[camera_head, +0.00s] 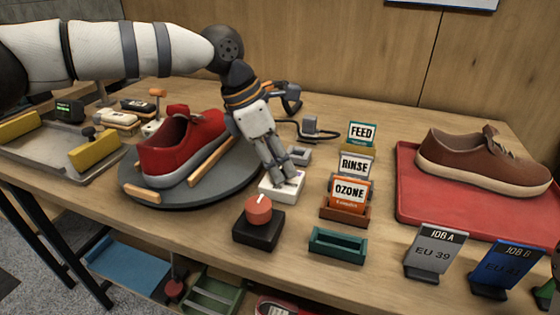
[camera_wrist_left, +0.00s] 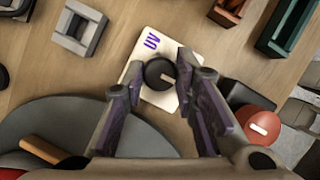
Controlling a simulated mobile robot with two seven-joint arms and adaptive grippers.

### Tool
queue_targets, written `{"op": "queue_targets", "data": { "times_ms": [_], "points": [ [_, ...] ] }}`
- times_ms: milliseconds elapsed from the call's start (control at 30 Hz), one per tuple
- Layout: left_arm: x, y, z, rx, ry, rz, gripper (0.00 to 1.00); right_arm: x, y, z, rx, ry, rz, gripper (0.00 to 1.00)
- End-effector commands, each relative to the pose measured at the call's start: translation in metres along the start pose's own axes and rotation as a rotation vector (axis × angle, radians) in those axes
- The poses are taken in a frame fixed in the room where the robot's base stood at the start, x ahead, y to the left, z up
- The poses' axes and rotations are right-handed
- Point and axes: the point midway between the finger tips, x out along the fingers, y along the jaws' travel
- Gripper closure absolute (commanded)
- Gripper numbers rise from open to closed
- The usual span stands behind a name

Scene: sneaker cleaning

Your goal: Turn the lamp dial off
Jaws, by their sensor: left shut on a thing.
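The pointer mark lies toward the right in the left wrist view. In the head view the white plate (camera_head: 281,192) shows under my fingers, and the knob is hidden. My left gripper (camera_head: 289,174) points down from above, with its fingers on opposite sides of the knob, shut on it. The fingers also show in the left wrist view (camera_wrist_left: 160,80). My right gripper is not in view.
A red knob (camera_head: 259,208) on a black block (camera_head: 257,232) stands close by. A red sneaker (camera_head: 178,145) rests on a grey round turntable (camera_head: 222,184). Card holders with an OZONE card (camera_head: 350,192) and a teal holder (camera_head: 337,245) stand to the right. A red tray (camera_head: 420,213) holds a brown shoe (camera_head: 470,160).

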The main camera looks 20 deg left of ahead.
Motion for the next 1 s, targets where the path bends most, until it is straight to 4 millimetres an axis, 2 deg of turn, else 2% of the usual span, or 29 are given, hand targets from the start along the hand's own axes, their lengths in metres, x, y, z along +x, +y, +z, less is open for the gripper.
{"op": "queue_targets", "data": {
  "times_ms": [600, 633, 700, 1000],
  "points": [
    [0.0014, -0.0004, -0.0009, 0.037, 0.003, -0.017, 1.00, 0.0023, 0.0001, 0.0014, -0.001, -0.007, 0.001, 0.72],
    [0.0014, -0.0004, -0.0009, 0.037, 0.003, -0.017, 0.69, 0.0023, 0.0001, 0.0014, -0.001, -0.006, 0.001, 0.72],
    [0.0013, -0.0004, -0.0008, 0.036, 0.003, -0.017, 0.54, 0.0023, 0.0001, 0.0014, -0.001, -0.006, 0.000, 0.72],
    [-0.0008, 0.0000, -0.0002, 0.036, 0.001, -0.015, 0.54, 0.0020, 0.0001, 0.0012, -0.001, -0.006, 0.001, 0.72]
  ]
}}
